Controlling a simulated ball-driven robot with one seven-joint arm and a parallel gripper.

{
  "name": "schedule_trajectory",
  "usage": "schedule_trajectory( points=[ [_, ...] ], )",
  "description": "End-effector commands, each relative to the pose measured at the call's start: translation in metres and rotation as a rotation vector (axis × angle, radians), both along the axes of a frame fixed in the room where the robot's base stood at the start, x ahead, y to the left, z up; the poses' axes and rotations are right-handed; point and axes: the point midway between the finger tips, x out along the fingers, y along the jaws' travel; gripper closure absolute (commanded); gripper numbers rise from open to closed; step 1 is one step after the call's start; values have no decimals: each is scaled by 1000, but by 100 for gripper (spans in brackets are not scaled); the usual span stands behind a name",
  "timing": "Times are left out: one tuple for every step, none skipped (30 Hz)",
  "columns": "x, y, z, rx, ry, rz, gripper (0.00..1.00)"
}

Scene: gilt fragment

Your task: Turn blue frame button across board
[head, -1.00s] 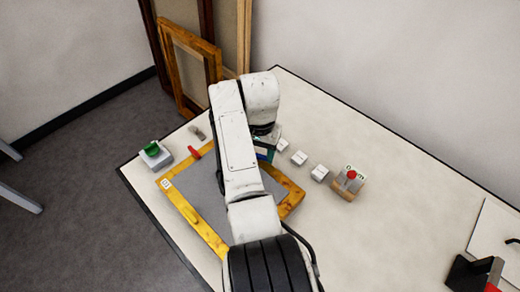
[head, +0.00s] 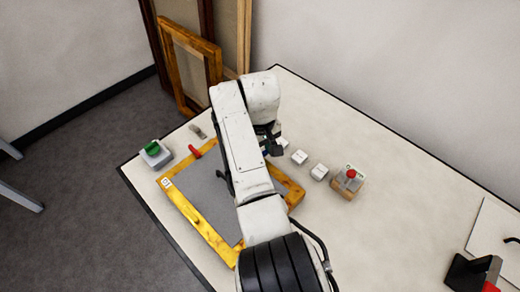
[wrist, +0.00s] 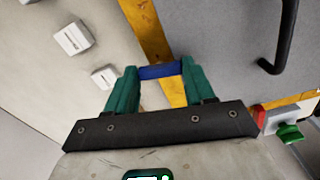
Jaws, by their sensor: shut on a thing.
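The yellow frame (head: 205,232) lies on the table around a grey board (head: 205,190). My gripper (wrist: 160,72) has teal fingers on both ends of the blue frame button (wrist: 160,71), which sits at the yellow frame bar in the wrist view. The button looks like a short blue bar spanning the gap between the fingertips. In the head view my arm hides most of this spot. A red frame button (head: 195,152) is at the frame's far left edge, also seen in the wrist view (wrist: 258,115).
A grey box with a green button (head: 153,150) stands left of the frame. White blocks (head: 299,157) and a box with a red button (head: 350,178) stand to the right. A black handle (wrist: 285,38) is on the board.

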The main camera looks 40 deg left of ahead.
Motion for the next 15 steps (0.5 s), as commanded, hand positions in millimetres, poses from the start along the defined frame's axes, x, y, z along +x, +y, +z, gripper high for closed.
schedule_trajectory(
  points=[
    [0,0,0,2,-1,31,77],
    [1,0,1,2,-1,49,77],
    [1,0,1,2,-1,73,77],
    [1,0,1,3,-2,90,77],
    [1,0,1,3,-1,105,77],
    [1,0,1,3,-1,124,77],
    [1,0,1,3,-1,136,77],
    [1,0,1,3,-2,148,77],
    [1,0,1,3,-2,162,77],
    [1,0,1,3,-2,171,77],
    [1,0,1,2,-1,179,77],
    [1,0,1,2,-1,189,77],
    [1,0,1,1,-2,195,77],
    [1,0,1,1,-2,200,77],
    [1,0,1,1,-2,205,77]
  ],
)
